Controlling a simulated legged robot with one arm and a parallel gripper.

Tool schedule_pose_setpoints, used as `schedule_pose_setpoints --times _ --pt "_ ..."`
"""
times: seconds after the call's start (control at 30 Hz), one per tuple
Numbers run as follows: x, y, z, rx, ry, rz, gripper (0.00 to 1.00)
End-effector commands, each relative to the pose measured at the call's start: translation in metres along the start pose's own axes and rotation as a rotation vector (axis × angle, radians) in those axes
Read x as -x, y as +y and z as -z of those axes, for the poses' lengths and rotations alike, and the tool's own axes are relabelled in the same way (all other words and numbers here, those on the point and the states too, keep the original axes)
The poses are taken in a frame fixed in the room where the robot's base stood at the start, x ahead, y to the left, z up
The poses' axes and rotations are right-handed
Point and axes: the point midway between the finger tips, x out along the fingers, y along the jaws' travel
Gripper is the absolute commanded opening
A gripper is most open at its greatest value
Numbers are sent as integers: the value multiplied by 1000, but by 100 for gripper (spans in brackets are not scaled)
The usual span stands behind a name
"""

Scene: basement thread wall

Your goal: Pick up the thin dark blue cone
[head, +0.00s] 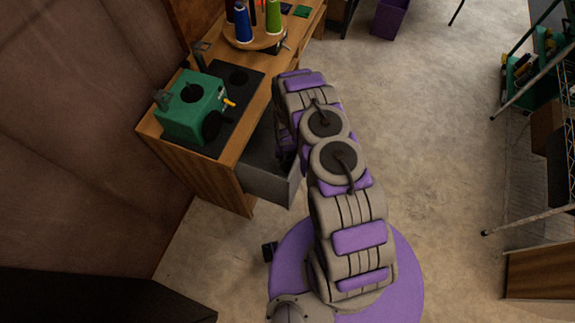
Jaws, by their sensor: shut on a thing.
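My gripper (285,152) hangs at the far end of my arm, over the open drawer (268,180), and is mostly hidden behind the arm. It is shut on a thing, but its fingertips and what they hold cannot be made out. A blue cone (243,24) stands upright on the round wooden tray (262,41), with a darker cone (230,10) behind it, cut by the top edge. I cannot tell whether either is the thin dark blue cone.
A green machine (193,108) sits on a dark mat on the wooden bench (180,163). A green cone (273,16) is also on the tray. A wire shelf (535,150) stands at right and a purple bin (389,18) at the back. The middle floor is clear.

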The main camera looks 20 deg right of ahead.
Motion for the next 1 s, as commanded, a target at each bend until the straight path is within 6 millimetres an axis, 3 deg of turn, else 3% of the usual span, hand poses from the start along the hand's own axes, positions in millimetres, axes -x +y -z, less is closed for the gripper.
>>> schedule_pose_setpoints --times 0.2,0.57,0.77,1.0 --pt "0 0 0 0 0 0 0" --pt "6 0 1 0 1 0 0" --pt "26 0 0 0 0 0 0" --pt "65 0 2 0 4 1 0"
